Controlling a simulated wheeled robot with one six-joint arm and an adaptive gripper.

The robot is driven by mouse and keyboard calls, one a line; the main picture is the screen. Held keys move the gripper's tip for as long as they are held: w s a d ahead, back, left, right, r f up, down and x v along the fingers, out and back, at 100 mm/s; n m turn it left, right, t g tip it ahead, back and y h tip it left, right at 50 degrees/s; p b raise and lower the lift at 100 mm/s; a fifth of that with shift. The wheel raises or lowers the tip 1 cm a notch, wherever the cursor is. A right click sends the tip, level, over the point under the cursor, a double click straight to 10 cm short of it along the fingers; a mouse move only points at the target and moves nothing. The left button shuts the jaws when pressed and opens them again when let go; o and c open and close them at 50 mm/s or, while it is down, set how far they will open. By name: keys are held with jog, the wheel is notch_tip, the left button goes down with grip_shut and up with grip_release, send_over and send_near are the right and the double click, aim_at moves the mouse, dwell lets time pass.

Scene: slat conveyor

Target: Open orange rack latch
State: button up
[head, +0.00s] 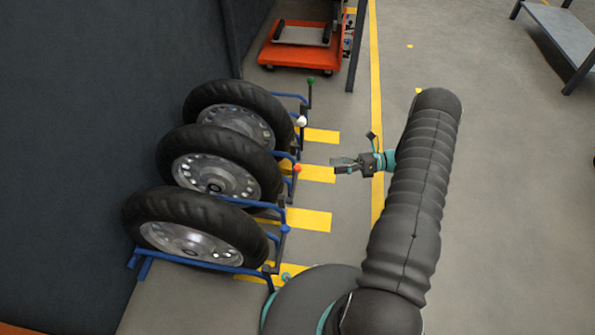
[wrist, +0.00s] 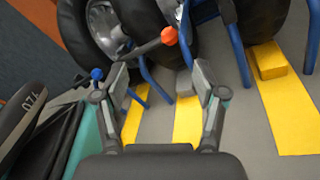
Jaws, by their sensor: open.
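The orange rack latch has a round orange knob (head: 297,168) on the blue rack of the middle wheel (head: 215,170). In the wrist view the orange knob (wrist: 169,36) sits at the end of a dark lever that slants down-left toward my left fingertip. I cannot tell whether the lever touches that finger. My gripper (head: 345,165) is to the right of the orange knob in the head view, with a gap between them. In the wrist view my gripper (wrist: 162,75) has its fingers spread, and the knob shows above and between the tips.
Wheels stand in racks in front (head: 195,240) and behind (head: 240,118). Nearby latches carry a white knob (head: 302,121), a green knob (head: 309,81) and a blue knob (wrist: 96,73). A dark wall is at left. An orange cart (head: 295,55) stands behind.

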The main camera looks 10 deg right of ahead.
aim_at(298, 169)
jog(key=shift+m+t, duration=0.3)
jog(key=shift+m, duration=0.2)
jog(key=w+a, duration=0.1)
jog(key=a, duration=0.3)
jog(key=a+f, duration=0.1)
jog(key=a, duration=0.3)
jog(key=w+a, duration=0.1)
jog(key=a, duration=0.4)
jog(key=shift+w+f, duration=0.3)
jog(key=shift+f, duration=0.05)
jog(key=shift+c, duration=0.3)
grip_shut()
